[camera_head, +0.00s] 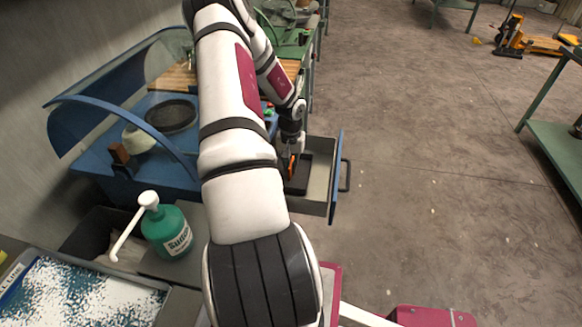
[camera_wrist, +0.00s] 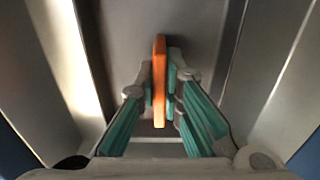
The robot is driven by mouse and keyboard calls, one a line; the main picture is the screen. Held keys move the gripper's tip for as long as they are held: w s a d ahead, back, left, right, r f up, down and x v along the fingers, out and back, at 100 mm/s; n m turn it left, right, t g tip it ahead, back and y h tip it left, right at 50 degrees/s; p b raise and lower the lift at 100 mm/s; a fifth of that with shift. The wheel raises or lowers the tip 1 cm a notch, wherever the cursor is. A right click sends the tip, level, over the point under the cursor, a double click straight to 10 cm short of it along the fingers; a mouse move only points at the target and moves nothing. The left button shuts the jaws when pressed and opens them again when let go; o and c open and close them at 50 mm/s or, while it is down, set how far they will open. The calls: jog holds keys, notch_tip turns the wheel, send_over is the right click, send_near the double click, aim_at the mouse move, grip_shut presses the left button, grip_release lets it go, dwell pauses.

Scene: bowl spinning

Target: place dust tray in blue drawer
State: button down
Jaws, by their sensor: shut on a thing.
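The blue drawer (camera_head: 336,185) is pulled open, with its blue front and handle on the right and a grey inside. A dark tray with an orange grip, which I take as the dust tray (camera_head: 301,184), is inside the drawer. My gripper (camera_head: 290,151) reaches down into the drawer from above. In the wrist view my gripper (camera_wrist: 160,85) is shut on the upright orange grip of the dust tray (camera_wrist: 160,60), between grey drawer walls. My arm hides part of the drawer, and I cannot tell whether the tray touches the drawer floor.
The blue workbench (camera_head: 95,165) has a curved clear hood and a dark round disc (camera_head: 171,116). A green pump bottle (camera_head: 167,232) stands near the front, beside a tray with blue specks (camera_head: 85,295). Open floor lies to the right of the drawer.

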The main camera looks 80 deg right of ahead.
aim_at(291, 163)
jog(key=shift+f, duration=0.25)
jog(key=c, duration=2.2)
grip_release()
jog(key=shift+f, duration=0.1)
jog(key=o, duration=0.5)
notch_tip(291, 163, up, 12)
jog(key=shift+r, duration=0.2)
